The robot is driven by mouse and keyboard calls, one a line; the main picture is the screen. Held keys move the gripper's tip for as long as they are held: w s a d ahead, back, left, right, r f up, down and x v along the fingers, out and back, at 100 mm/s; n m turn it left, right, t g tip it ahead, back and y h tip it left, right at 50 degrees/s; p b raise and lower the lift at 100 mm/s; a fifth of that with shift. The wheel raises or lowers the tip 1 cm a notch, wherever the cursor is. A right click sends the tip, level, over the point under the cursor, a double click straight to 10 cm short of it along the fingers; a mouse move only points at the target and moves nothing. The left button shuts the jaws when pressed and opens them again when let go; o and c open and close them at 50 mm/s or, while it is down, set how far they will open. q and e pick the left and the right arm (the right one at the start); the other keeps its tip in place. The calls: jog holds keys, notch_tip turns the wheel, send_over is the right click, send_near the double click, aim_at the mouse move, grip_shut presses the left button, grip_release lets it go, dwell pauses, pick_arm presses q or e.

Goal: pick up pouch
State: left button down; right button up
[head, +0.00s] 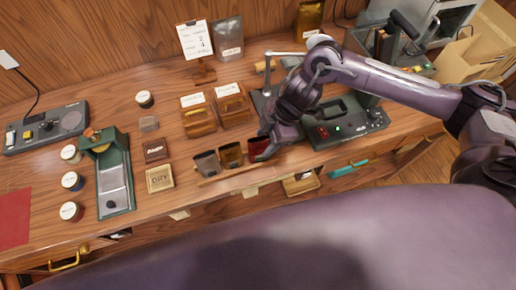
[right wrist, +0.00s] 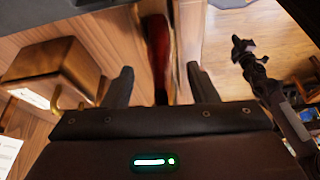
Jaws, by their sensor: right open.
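Three small pouches stand in a row on a low wooden holder (head: 222,174) near the table's front edge: a grey one (head: 207,164), an amber one (head: 231,155) and a dark red one (head: 254,146). My right gripper (head: 266,146) is at the red pouch, partly covering it. In the right wrist view the red pouch (right wrist: 158,50) shows edge-on between the parted fingers (right wrist: 161,82), with space on both sides. The gripper is open. A larger grey pouch (head: 228,38) and a dark gold pouch (head: 310,18) stand at the back. My left gripper is out of view.
Two wooden boxes (head: 198,121) sit behind the row. A dark green device (head: 345,122) stands close right, beneath my right arm. Left are a green press-like tool (head: 112,180), round jars (head: 72,181) and a DRY block (head: 160,179). Bare wood lies left of the holder's front.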

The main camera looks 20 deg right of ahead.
aim_at(262, 146)
jog(key=x, duration=0.2)
jog(key=shift+a+f+p, duration=0.1)
jog(key=shift+f+p, duration=0.2)
jog(key=shift+p, duration=0.05)
jog(key=shift+a+f, duration=0.1)
jog(key=shift+f, duration=0.4)
jog(key=c, duration=0.9)
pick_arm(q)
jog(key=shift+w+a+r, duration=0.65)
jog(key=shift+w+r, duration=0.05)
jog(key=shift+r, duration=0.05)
pick_arm(e)
jog(key=shift+c, duration=0.9)
